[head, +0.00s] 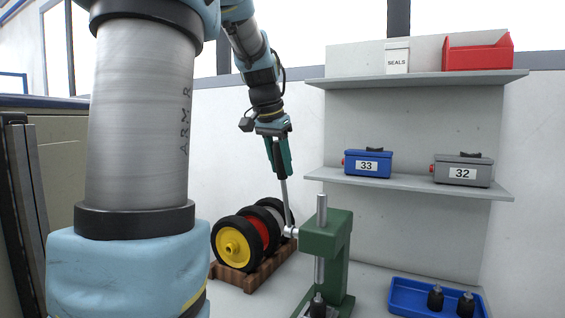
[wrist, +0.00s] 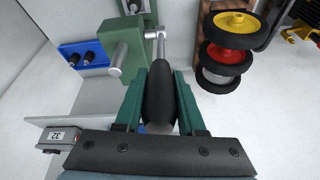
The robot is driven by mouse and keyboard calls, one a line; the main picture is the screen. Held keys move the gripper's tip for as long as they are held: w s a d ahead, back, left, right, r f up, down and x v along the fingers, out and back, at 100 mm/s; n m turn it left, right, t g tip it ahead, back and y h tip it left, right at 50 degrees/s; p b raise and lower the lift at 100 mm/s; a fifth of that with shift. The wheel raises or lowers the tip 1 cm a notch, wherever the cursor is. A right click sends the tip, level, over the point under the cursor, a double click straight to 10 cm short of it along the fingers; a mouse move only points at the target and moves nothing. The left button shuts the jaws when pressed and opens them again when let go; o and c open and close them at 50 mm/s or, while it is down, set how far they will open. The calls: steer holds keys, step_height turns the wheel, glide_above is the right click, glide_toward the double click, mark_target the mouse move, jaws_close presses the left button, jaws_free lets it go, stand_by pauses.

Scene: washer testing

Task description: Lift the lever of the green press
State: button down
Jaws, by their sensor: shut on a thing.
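The green press (head: 327,245) stands on the table right of the middle in the head view, with a silver vertical ram. Its lever (head: 285,205) is a silver rod that rises steeply from the pivot at the press's left side. My gripper (head: 278,155) is at the upper end of the lever. In the wrist view the press (wrist: 112,47) is at the top. The lever's black handle (wrist: 160,95) lies between the two green fingers of my gripper (wrist: 161,100), which are shut on it.
Wheels with yellow, red and grey hubs (head: 237,247) stand in a wooden rack left of the press. A blue tray (head: 408,297) holds black-knobbed parts at the right. Shelves behind carry a blue box 33 (head: 368,164), grey box 32 (head: 462,170) and a red bin (head: 478,53).

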steer(key=shift+w+d, duration=0.1)
steer(key=c, duration=0.5)
jaws_free()
steer(key=shift+w, duration=0.1)
steer(key=b+v, duration=0.2)
steer(key=v, duration=0.9)
steer(key=shift+f+b, duration=0.1)
steer(key=shift+b, duration=0.25)
